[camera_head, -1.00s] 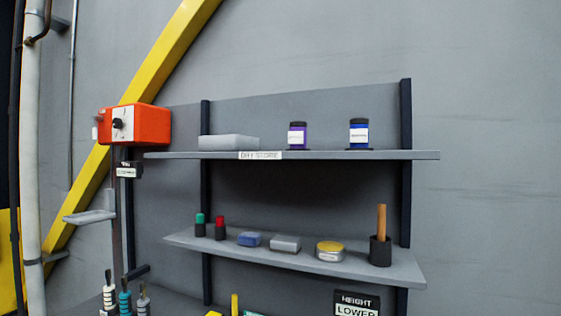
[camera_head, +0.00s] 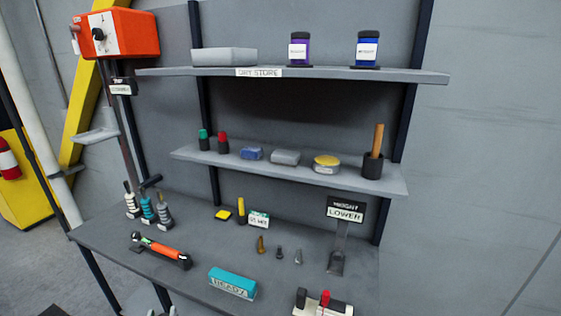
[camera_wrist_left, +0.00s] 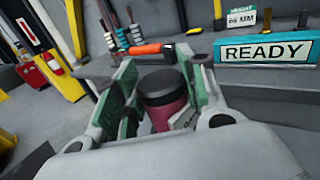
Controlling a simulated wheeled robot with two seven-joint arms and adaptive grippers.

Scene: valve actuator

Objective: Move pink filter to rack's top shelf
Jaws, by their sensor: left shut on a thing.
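The pink filter (camera_wrist_left: 168,116), a dark pink jar with a black lid and a partly seen white label, is in the left wrist view. My left gripper (camera_wrist_left: 164,82) is shut on it, with a green-lined finger on either side. The fingers hide part of the jar. The rack's top shelf (camera_head: 340,74) is in the head view, with a "DRY STORE" label on its front edge. It holds a grey tray (camera_head: 224,57), a purple-labelled jar (camera_head: 299,49) and a blue jar (camera_head: 367,49). My right gripper is not in view.
An orange box (camera_head: 115,33) stands left of the rack.

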